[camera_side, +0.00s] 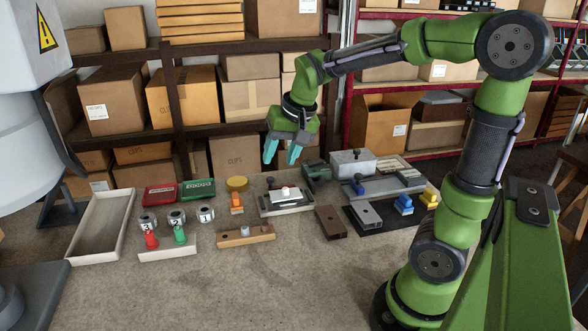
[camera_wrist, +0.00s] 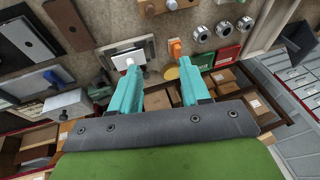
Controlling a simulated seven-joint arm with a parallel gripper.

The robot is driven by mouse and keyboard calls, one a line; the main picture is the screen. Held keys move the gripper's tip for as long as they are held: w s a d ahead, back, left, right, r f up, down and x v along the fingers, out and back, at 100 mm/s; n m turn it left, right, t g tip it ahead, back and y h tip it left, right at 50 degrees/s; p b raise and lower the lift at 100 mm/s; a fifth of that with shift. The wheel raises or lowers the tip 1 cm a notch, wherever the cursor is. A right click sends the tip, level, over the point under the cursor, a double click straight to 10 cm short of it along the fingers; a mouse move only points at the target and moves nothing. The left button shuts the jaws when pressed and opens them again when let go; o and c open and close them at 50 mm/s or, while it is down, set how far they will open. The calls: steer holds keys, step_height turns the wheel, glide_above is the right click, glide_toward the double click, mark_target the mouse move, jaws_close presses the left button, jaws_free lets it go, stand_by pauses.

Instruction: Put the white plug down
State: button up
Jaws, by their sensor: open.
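My gripper (camera_side: 281,155) is open, with teal fingers pointing down. It is raised in the air above the back of the work table, and nothing shows between the fingers in the wrist view (camera_wrist: 160,74). A small pale plug (camera_side: 245,230), which looks like the white plug, stands upright in a wooden block (camera_side: 228,238) near the table's front. The plug (camera_wrist: 171,4) also shows at the top edge of the wrist view. A white knob (camera_side: 286,191) stands on a plate in a shallow light tray (camera_side: 271,212). My gripper is apart from both.
An empty pale tray (camera_side: 78,250) lies at the left. Red and green cases, numbered rings, a yellow disc (camera_side: 237,184) and an orange piece (camera_side: 236,202) stand mid-table. Blocks and a grey metal box (camera_side: 352,163) crowd the right. Shelves of cartons stand behind. The front table is clear.

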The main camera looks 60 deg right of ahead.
steer(key=s+a+r+n+t+y, duration=0.1)
steer(key=s+a+n, duration=0.3)
steer(key=s+a, duration=0.7)
steer(key=shift+s+r+n+t+y, duration=0.25)
steer(key=shift+r+n+t+y, duration=0.1)
steer(key=shift+t+y, duration=0.45)
